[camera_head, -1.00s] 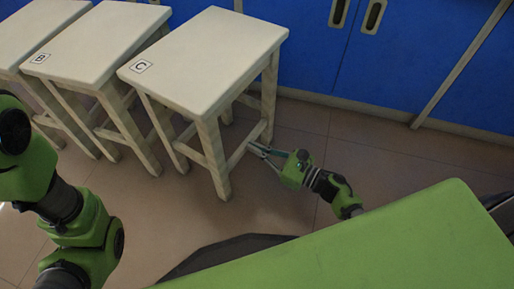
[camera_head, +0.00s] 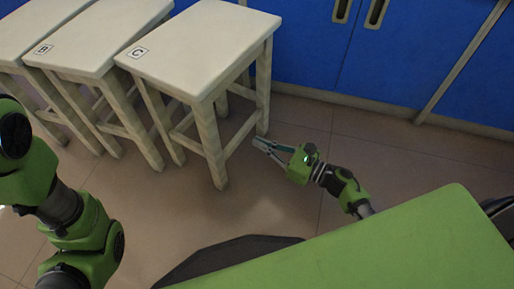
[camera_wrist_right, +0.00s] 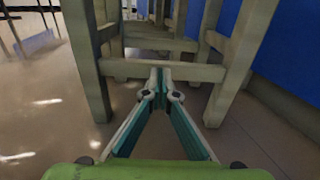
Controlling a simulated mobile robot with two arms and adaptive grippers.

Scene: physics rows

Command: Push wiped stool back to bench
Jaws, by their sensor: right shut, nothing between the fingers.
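The stool marked C (camera_head: 205,45) stands upright at the right end of a row of white stools, in front of the blue cabinets. My right gripper (camera_head: 258,144) is low near the floor, to the right of stool C's lower rung. It is shut with nothing in it, and in the head view a small gap shows between its tips and the stool. In the right wrist view the closed fingertips (camera_wrist_right: 160,72) point at the stool's lower rung (camera_wrist_right: 122,68), between two legs. My left arm comes in at the left; its gripper is out of frame.
Stool B (camera_head: 95,40) stands close beside stool C on the left, with another stool (camera_head: 35,22) beyond it. Blue cabinets (camera_head: 400,60) line the back. The tiled floor (camera_head: 275,210) right of stool C is clear.

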